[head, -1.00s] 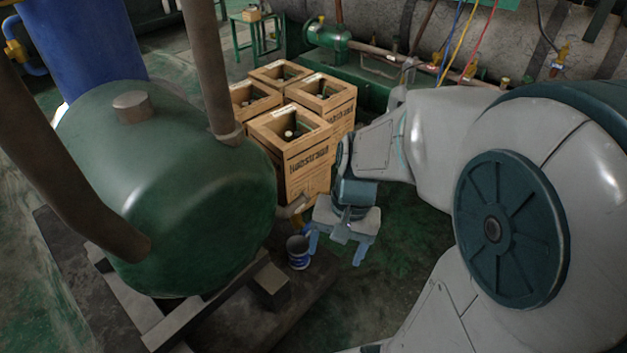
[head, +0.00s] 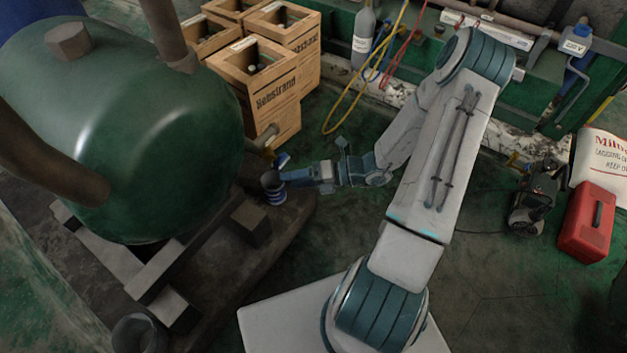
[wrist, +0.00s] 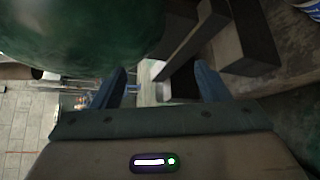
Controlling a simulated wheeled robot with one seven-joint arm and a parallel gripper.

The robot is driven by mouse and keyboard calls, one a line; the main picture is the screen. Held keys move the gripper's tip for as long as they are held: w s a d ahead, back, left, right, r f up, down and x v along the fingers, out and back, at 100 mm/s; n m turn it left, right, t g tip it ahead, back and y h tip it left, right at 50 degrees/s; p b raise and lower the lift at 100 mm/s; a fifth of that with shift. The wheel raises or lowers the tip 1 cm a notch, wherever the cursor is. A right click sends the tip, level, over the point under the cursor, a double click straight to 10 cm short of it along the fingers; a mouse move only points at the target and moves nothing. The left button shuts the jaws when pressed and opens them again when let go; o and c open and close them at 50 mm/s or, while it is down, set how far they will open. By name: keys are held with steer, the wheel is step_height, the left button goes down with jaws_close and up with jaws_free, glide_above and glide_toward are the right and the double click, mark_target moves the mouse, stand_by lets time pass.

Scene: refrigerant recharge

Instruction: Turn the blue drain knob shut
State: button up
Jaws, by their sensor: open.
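The blue drain knob (head: 282,160) appears as a small blue piece by the drain pipe (head: 266,136) at the lower right of the green tank (head: 150,110). My gripper (head: 284,177) reaches in from the right, close to the knob. In the head view I cannot tell whether they touch. In the wrist view my gripper (wrist: 160,84) is open, its two blue fingers apart, with no knob clearly seen between them. The tank also fills the upper left of the wrist view (wrist: 75,35).
Wooden crates (head: 262,85) stand behind the pipe. The tank's skid has protruding blocks (head: 250,222). A yellow hose (head: 350,105) and a grey cylinder (head: 364,38) are at the back. A red toolbox (head: 588,222) and a pump (head: 532,205) sit at right on open floor.

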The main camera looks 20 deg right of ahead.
mark_target(284, 163)
steer(key=w+d+f+m+t+h+b, duration=0.1)
steer(key=w+d+f+m+t+h, duration=0.15)
steer(key=f+m+t, duration=0.4)
steer(key=w+d+f+m+t+h, duration=0.1)
steer(key=w+d+f+m+t, duration=0.2)
steer(key=m, duration=0.7)
steer(key=shift+m, duration=0.25)
steer(key=b+x, duration=0.5)
steer(key=x, duration=0.3)
steer(key=shift+w, duration=0.3)
steer(key=shift+s+d+r, duration=0.1)
steer(key=shift+r, duration=0.1)
steer(key=c, duration=1)
steer(key=shift+p, duration=0.35)
steer(key=shift+s+d+m+p, duration=0.1)
steer(key=shift+m+p, duration=0.3)
steer(key=shift+p, duration=0.8)
steer(key=o, duration=1)
